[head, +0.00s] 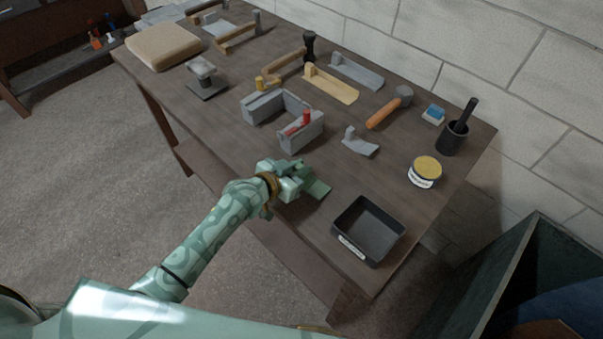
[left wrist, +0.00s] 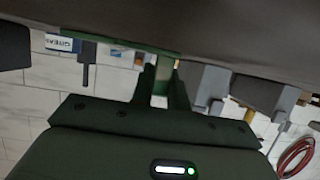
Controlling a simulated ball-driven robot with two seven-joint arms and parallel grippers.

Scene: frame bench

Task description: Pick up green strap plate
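The green strap plate (head: 318,189) is a flat green piece near the bench's front edge, partly hidden by my left gripper (head: 292,176) in the head view. In the left wrist view the plate (left wrist: 115,44) shows as a thin green strip along the dark bench top, with a green upright grip. The fingers of my left gripper (left wrist: 163,85) stand on both sides of that upright, with no clear gap. The plate looks low at the bench surface; I cannot tell whether it touches. My right gripper is not in view.
A black tray (head: 368,231) stands to the right of the plate. Grey blocks with a red clamp (head: 301,131) stand behind the gripper. A grey strap plate (head: 360,143), a yellow-topped tin (head: 425,171) and a black cup (head: 453,138) are farther back. Bare bench lies between.

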